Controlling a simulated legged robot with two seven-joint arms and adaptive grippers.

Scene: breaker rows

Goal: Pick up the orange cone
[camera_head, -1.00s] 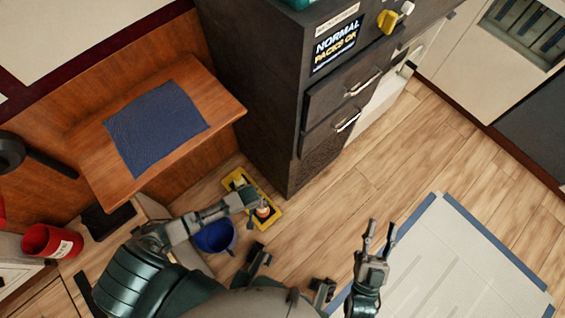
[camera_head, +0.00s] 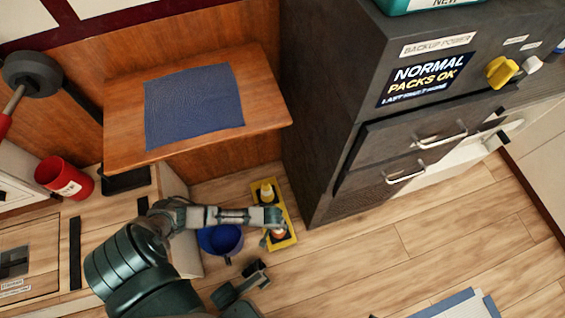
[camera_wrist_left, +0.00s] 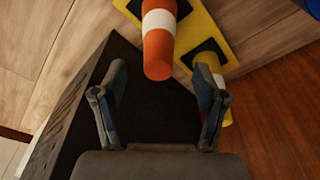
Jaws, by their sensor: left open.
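The orange cone (camera_wrist_left: 158,45) with a white band stands on a black square of a yellow base (camera_wrist_left: 203,22) in the left wrist view. A yellow cone (camera_wrist_left: 208,62) with a white band is on the other black square. My left gripper (camera_wrist_left: 160,72) is open, with the orange cone's tip ahead of and between its fingers, nothing gripped. In the head view my left gripper (camera_head: 272,220) is over the near end of the yellow base (camera_head: 289,213) and partly hides the orange cone (camera_head: 279,233). The yellow cone (camera_head: 267,192) stands behind it.
A blue bucket (camera_head: 220,240) stands just left of the yellow base. A dark cabinet (camera_head: 320,120) rises close on the right, and a wooden shelf (camera_head: 270,110) with a blue cloth juts out above.

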